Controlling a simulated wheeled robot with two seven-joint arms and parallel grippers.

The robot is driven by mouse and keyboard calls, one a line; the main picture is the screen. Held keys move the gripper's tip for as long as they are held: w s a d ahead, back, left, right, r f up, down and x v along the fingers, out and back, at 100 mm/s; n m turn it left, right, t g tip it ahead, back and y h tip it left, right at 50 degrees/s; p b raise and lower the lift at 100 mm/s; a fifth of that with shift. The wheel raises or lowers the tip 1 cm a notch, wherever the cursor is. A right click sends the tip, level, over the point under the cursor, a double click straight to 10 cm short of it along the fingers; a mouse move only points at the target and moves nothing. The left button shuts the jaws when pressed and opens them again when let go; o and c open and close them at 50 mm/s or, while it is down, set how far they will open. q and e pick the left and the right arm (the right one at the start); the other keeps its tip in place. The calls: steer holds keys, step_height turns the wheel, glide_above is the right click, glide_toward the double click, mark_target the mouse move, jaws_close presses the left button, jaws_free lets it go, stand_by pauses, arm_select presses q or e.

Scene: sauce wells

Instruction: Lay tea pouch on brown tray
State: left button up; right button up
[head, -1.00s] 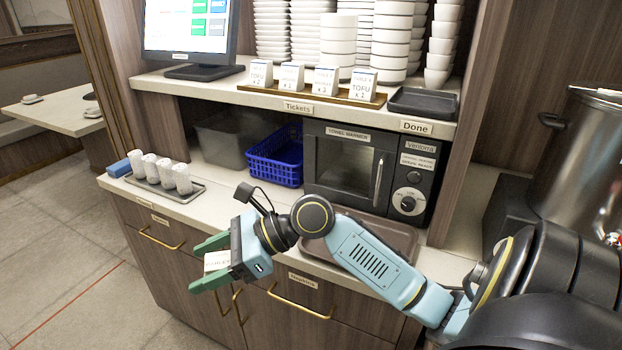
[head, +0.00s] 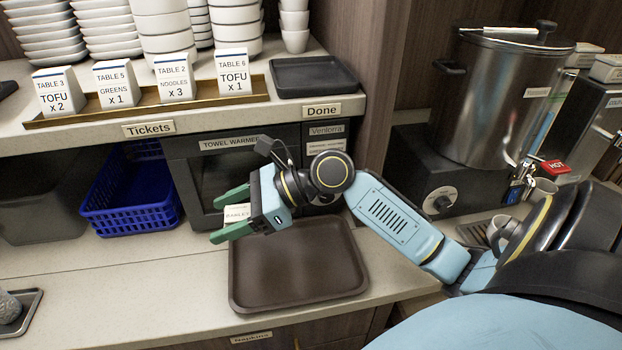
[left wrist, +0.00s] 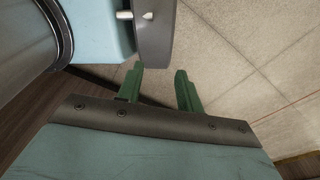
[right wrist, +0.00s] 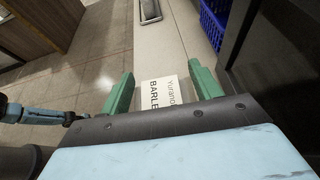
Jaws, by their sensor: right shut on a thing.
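The tea pouch (head: 237,213) is a small pale packet with dark lettering. It is held between the green fingers of my right gripper (head: 231,214), above the far left part of the brown tray (head: 300,285). In the right wrist view the pouch (right wrist: 159,93) reads "BARLE" and lies between the two fingers (right wrist: 160,90). The brown tray is empty where it shows and lies on the counter. My right arm hides part of its far edge. My left gripper (left wrist: 162,88) shows only in the left wrist view, open and empty, over the tiled floor.
A towel warmer (head: 215,165) stands behind the tray, with a blue basket (head: 130,205) to its left. A shelf above holds ticket cards (head: 235,72) and a black tray marked Done (head: 310,78). A metal urn (head: 505,95) stands at the right.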

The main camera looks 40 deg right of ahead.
step_height(320, 180, up, 3)
steer(key=shift+f+n+p, duration=0.2)
steer(key=shift+n+p, duration=0.1)
steer(key=shift+p, duration=0.9)
steer(key=r+p, duration=0.1)
steer(key=p, duration=0.1)
steer(key=s+d+p, duration=0.1)
steer(key=shift+d+r+p, duration=0.2)
steer(key=shift+r+p, duration=0.15)
steer(key=shift+d+f+p, duration=0.1)
steer(key=shift+d+p, duration=0.4)
steer(key=shift+d, duration=0.15)
steer(key=b, duration=0.4)
glide_toward(234, 267)
steer(key=a, duration=0.1)
steer(key=w+a+r, duration=0.2)
steer(key=shift+w+a, duration=0.25)
steer(key=shift+a, duration=0.1)
step_height(234, 267, down, 4)
steer(key=shift+f+b, duration=0.1)
steer(key=shift+b, duration=0.25)
steer(key=shift+f, duration=0.1)
